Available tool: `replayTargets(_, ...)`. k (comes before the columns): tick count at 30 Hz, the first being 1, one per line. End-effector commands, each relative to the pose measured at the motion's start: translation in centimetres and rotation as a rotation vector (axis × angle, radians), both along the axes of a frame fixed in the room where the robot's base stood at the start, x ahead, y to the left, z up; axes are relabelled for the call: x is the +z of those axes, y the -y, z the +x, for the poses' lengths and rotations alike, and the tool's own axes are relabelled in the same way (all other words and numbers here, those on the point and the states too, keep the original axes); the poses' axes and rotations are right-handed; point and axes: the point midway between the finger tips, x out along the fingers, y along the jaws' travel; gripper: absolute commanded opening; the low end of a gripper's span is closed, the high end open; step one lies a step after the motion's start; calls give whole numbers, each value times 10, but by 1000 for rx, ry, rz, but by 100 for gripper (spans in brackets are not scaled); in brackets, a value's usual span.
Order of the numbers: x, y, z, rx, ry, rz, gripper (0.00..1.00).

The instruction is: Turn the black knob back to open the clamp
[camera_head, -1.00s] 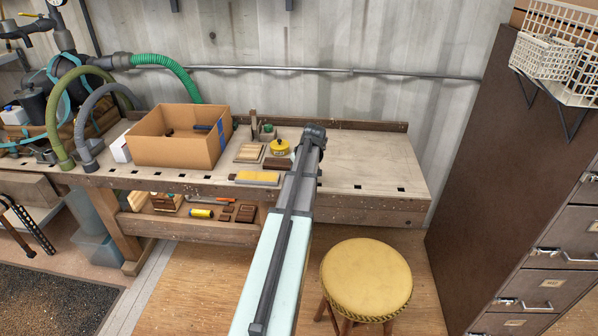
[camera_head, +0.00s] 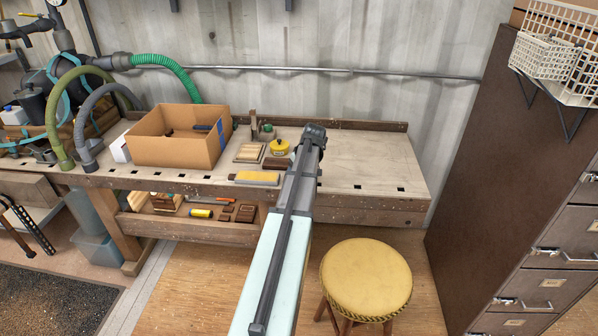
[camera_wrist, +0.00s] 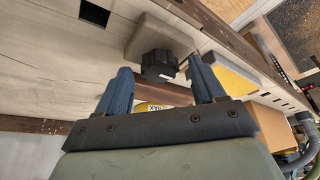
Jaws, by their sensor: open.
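The black knob (camera_wrist: 158,66) shows in the wrist view, ridged and round, on a light block-like clamp body (camera_wrist: 150,35) at the bench. My gripper (camera_wrist: 162,78) is open, with its two blue fingers apart. The knob appears beyond the fingertips, roughly between them and nearer the right finger; I cannot tell whether they touch it. In the head view my arm's end (camera_head: 312,135) is over the bench and hides the knob and clamp.
The workbench (camera_head: 375,160) carries a cardboard box (camera_head: 170,150), a yellow round tin (camera_head: 280,147) and a yellow-topped block (camera_head: 255,177). A yellow stool (camera_head: 366,278) stands in front. A brown cabinet (camera_head: 500,170) is at the right. The bench's right part is clear.

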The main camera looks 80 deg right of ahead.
Motion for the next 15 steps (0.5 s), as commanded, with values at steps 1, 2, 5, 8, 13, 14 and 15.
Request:
replayTargets(1, 2, -1, -1, 0, 0, 0, 69)
replayTargets(2, 3, -1, -1, 0, 0, 0, 69)
replayTargets(5, 12, -4, -3, 0, 0, -1, 69)
replayTargets(8, 26, -8, -7, -1, 0, -3, 69)
replayTargets(13, 53, -17, -15, 0, 0, -1, 69)
replayTargets(14, 58, -18, -17, -1, -1, -2, 69)
replayTargets(15, 65, -20, -19, -1, 0, -3, 69)
